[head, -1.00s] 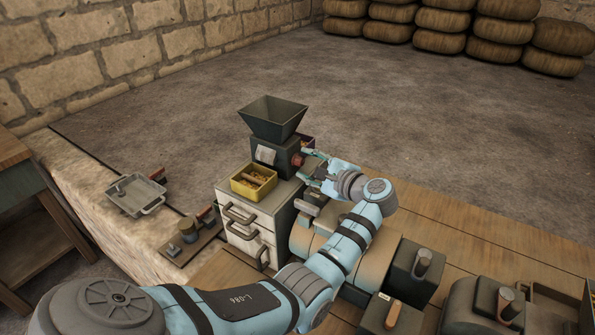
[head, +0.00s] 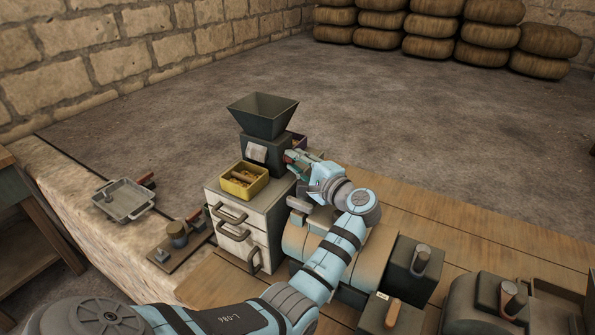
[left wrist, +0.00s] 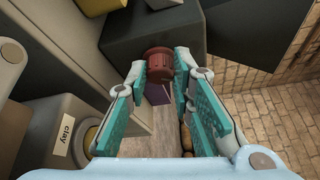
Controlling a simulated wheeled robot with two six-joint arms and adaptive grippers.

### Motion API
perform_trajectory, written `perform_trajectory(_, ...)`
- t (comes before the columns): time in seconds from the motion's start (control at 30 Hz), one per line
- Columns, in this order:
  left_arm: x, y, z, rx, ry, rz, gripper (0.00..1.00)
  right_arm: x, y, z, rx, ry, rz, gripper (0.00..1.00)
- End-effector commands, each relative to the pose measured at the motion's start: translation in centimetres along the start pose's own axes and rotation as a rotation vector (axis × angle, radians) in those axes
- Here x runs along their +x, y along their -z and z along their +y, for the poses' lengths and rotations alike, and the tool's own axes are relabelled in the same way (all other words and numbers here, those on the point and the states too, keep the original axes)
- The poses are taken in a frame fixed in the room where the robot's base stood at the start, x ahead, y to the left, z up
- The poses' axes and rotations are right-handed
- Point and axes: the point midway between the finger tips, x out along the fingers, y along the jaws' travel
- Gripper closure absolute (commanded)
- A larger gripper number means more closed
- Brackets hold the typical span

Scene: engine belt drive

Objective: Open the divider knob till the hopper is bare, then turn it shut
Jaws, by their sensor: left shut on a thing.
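The divider is a dark block (head: 258,166) with a dark square hopper (head: 262,117) on top. I see the hopper's inner walls but not its bottom, so I cannot tell whether anything lies there. The red-brown knob (left wrist: 157,60) stands out from the block's side in the left wrist view. My left gripper (left wrist: 167,72) is shut on the knob, one finger on each side. In the head view the left gripper (head: 293,160) reaches the block's right side and mostly hides the knob. My right gripper is not in view.
A yellow box (head: 232,190) holding brown pieces stands before the divider on a pale drawer cabinet (head: 233,228). A grey tray (head: 123,205) lies left. Machines (head: 475,305) crowd the right front.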

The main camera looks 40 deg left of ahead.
Motion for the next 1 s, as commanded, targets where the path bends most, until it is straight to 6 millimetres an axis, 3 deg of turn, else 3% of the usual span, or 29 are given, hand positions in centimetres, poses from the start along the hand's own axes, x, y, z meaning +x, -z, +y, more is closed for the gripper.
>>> perform_trajectory(0.03, 0.10, 0.26, 0.82, -0.040, 0.020, 0.000, 1.00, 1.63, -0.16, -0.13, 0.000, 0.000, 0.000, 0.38)
perform_trajectory(0.07, 0.09, 0.23, 0.75, -0.059, 0.028, -0.001, 1.00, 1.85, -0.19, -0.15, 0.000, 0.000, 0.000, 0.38)
perform_trajectory(0.37, -0.02, 0.07, 0.13, -0.089, 0.040, -0.001, 1.00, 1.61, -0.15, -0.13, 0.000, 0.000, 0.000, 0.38)
perform_trajectory(0.4, -0.02, 0.07, 0.12, -0.088, 0.040, -0.001, 0.77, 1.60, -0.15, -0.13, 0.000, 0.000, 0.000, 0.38)
perform_trajectory(0.53, -0.01, 0.05, 0.12, -0.088, 0.040, -0.002, 0.58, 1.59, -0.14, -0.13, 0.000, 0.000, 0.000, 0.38)
perform_trajectory(1.0, 0.04, -0.03, 0.05, -0.081, 0.037, -0.003, 0.58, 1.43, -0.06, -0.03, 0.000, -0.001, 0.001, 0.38)
